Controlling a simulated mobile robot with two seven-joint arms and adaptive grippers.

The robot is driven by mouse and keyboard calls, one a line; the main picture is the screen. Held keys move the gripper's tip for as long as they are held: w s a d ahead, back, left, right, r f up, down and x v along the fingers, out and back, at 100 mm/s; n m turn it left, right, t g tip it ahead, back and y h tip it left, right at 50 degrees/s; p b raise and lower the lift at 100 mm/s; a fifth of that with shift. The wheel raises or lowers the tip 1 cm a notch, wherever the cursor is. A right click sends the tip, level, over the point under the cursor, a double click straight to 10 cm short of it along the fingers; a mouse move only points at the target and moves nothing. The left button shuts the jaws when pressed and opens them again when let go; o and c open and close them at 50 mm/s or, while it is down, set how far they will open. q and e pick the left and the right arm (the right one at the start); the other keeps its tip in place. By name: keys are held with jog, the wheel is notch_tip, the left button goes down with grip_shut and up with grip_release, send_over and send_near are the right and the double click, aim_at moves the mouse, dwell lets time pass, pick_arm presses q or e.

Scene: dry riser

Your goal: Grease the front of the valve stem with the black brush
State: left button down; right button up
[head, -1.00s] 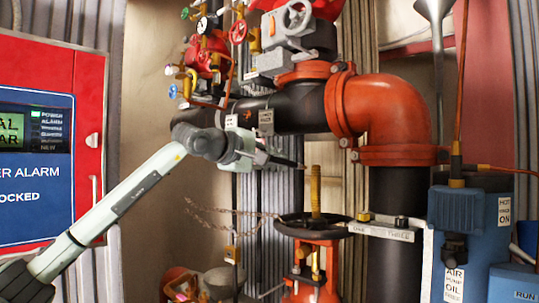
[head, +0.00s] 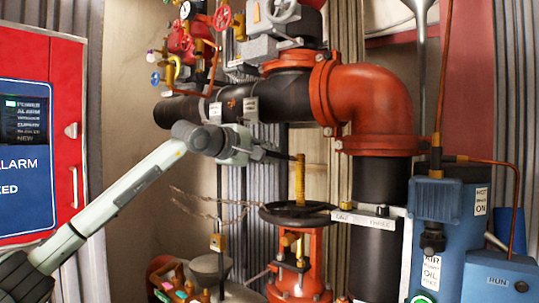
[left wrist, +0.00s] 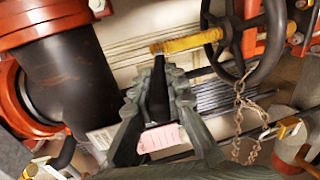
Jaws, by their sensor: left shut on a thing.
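The valve stem (head: 300,180) is a yellow upright threaded rod above the dark handwheel (head: 270,215). In the left wrist view the stem (left wrist: 195,41) lies across the top, with the handwheel (left wrist: 275,50) at its right. My left gripper (head: 262,153) is left of the stem's upper end, shut on the black brush (head: 284,156). In the left wrist view the brush (left wrist: 158,92) points up between the fingers (left wrist: 158,102), its tip at the stem's free end. I cannot tell whether they touch. My right gripper is not in view.
A red elbow pipe (head: 368,100) and black pipe (head: 377,245) stand right of the stem. A labelled white bracket (head: 368,219) runs beside the wheel. A chain (left wrist: 238,120) hangs from the wheel. A blue machine (head: 440,235) is at right, a red alarm panel (head: 65,120) at left.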

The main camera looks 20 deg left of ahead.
pick_arm(q)
jog(key=shift+p+x, duration=0.5)
jog(key=shift+x, duration=0.3)
jog(key=shift+r, duration=0.15)
jog(key=shift+s+f+b, duration=0.15)
jog(key=shift+f+b, duration=1)
jog(key=shift+f, duration=0.15)
jog(key=shift+f+b, duration=0.95)
jog(key=shift+f, duration=0.45)
